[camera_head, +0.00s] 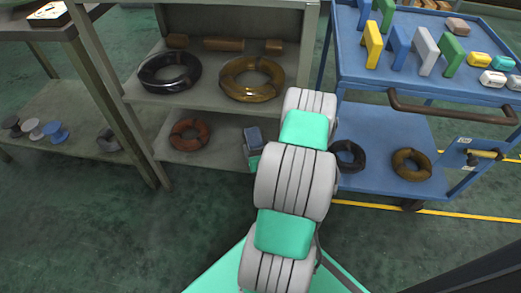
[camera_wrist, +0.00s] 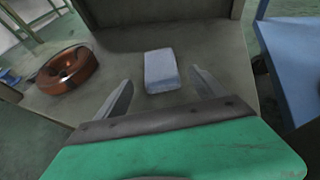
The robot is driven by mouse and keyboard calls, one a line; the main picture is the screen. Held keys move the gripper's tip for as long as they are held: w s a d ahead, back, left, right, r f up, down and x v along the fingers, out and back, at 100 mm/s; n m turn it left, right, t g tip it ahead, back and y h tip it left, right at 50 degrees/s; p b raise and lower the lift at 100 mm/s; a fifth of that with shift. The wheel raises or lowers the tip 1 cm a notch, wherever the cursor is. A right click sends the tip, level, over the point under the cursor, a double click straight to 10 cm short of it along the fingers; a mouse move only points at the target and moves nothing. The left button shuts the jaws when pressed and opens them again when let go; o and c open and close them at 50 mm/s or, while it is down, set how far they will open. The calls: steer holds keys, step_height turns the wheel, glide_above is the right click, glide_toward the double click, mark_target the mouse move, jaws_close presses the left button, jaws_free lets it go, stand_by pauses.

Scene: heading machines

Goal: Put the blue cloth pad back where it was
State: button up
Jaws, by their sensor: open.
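The blue cloth pad (camera_wrist: 161,70) is a pale blue-grey block lying on the lower shelf of the grey rack, seen in the wrist view. In the head view a small blue-grey block (camera_head: 253,135), which looks like the same pad, shows on that shelf just left of my arm. My gripper (camera_wrist: 160,79) is open, with one finger to each side of the pad's near end. Gaps show between the pad and both fingers, so it is not gripped. In the head view my arm hides most of the gripper.
A reddish-brown coil (camera_wrist: 68,68) lies left of the pad, also visible in the head view (camera_head: 190,134). The upper shelf (camera_head: 212,98) holds two larger coils. A blue cart (camera_head: 380,130) stands close on the right. The shelf between coil and pad is clear.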

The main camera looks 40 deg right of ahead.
steer(key=v, duration=0.5)
steer(key=shift+s, duration=0.15)
steer(key=w+a+r+n+g+y, duration=0.1)
steer(key=w+a+r+n+y, duration=0.4)
steer(key=a+n, duration=0.5)
steer(key=w+a+r+n+g+y, duration=0.1)
steer(key=w+a+r+n+y, duration=0.35)
steer(key=a+n, duration=0.6)
steer(key=s+a+r+n+g+h, duration=0.1)
steer(key=s+a+r+n+g, duration=0.3)
steer(key=s+r+n, duration=0.2)
steer(key=s+a+r+n+g+h, duration=0.1)
steer(key=s+a+r+n+g, duration=0.2)
steer(key=s+n, duration=0.8)
step_height(320, 180, up, 4)
steer(key=a+n, duration=0.2)
steer(key=n, duration=0.2)
steer(key=shift+s+a+g+h, duration=0.3)
steer(key=shift+s+g+h, duration=0.05)
steer(key=shift+g, duration=0.05)
steer(key=shift+f+n, duration=0.1)
steer(key=shift+n, duration=0.15)
